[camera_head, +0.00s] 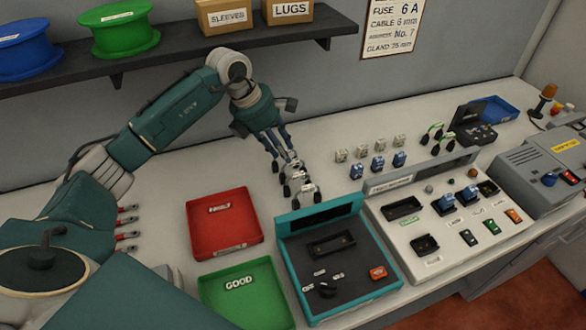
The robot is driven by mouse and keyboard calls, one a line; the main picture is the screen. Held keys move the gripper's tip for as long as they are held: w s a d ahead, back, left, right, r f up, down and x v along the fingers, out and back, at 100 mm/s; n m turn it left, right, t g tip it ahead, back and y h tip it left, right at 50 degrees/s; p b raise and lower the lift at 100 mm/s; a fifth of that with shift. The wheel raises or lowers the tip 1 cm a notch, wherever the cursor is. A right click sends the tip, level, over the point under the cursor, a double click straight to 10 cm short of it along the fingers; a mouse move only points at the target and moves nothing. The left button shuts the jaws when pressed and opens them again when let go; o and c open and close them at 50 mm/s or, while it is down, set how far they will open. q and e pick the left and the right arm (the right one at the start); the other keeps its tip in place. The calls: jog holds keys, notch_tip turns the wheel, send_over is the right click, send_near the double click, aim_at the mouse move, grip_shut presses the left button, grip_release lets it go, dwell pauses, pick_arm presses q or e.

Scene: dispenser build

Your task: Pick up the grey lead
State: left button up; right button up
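My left gripper (283,150) reaches down to the bench behind the teal-framed tester (337,250). Several small dark-tipped pieces (287,190) show at and just below its fingers. I cannot tell which of these are fingertips and which are lead ends, or whether the fingers are closed on anything. No grey lead stands out clearly; it may be among these pieces. Several red-tipped leads (127,234) lie at the left, partly hidden by my arm. Green leads (432,133) stand at the back right. My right gripper is not in view.
A red tray (224,248) and a green GOOD tray (213,288) lie left of the tester. A white panel (400,215) with sockets and switches stands to its right. Small blue and pale parts stand behind the panel. A shelf (180,52) with spools and boxes overhangs the back.

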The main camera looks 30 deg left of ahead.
aim_at(293, 161)
pick_arm(q)
jog(key=shift+x, duration=0.75)
jog(key=p+x, duration=0.1)
jog(key=x, duration=0.1)
jog(key=p+x, duration=0.2)
jog(key=shift+w+d+f, duration=0.1)
jog(key=shift+w+d, duration=0.05)
jog(key=shift+w, duration=0.3)
jog(key=shift+w+d+f, duration=0.1)
jog(key=shift+f, duration=0.35)
grip_shut()
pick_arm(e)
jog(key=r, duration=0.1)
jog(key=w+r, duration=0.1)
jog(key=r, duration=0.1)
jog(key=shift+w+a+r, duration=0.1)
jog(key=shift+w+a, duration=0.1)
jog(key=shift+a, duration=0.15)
